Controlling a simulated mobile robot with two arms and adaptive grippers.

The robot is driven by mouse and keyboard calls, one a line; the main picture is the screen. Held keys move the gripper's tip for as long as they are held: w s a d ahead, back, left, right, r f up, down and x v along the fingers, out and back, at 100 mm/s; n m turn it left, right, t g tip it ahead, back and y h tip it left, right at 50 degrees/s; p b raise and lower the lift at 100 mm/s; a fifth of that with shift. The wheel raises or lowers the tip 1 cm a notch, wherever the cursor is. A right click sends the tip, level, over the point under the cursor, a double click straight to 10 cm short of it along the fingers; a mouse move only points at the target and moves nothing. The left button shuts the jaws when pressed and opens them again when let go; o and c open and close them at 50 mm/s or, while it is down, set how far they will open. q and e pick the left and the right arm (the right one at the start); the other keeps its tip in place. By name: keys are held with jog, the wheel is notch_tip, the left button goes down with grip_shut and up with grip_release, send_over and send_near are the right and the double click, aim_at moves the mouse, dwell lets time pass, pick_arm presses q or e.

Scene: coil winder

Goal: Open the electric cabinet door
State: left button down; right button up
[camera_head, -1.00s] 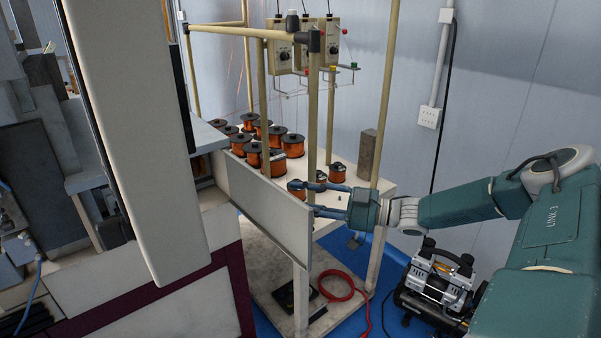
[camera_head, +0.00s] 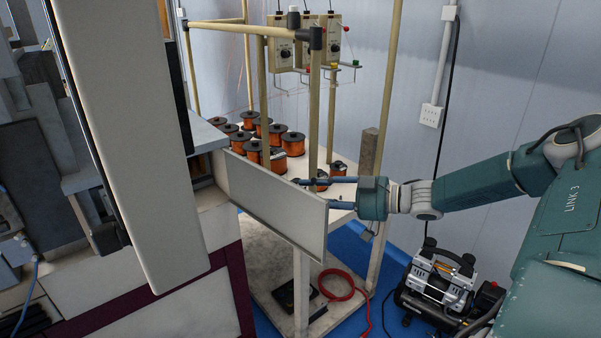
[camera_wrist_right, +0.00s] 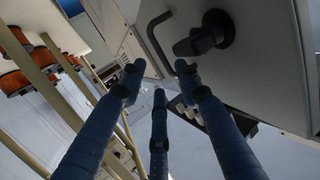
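The cabinet door, a flat light-grey panel (camera_head: 275,208), stands out from the machine's side in the head view, its free edge toward the right. In the right wrist view the grey panel (camera_wrist_right: 265,75) carries a black knob (camera_wrist_right: 205,33) and a bent grey rod (camera_wrist_right: 153,38). My right gripper (camera_head: 325,192) is at the door's free edge, its blue fingers partly behind it. In the wrist view its fingers (camera_wrist_right: 160,80) are spread, with nothing between them. I cannot tell whether a finger touches the door. My left gripper is not in view.
A table (camera_head: 345,188) with several copper-wire spools (camera_head: 293,143) and upright poles (camera_head: 390,85) stands behind the door. A compressor (camera_head: 437,285) and a red hose (camera_head: 345,285) lie below right. A tall pale panel (camera_head: 135,140) blocks the left side.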

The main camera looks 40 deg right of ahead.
jog(key=s+d+b, duration=0.2)
jog(key=d+b, duration=0.1)
jog(key=d, duration=0.8)
jog(key=shift+d+r, duration=0.35)
jog(key=shift+r, duration=0.1)
dwell(0.6)
jog(key=shift+p, duration=0.3)
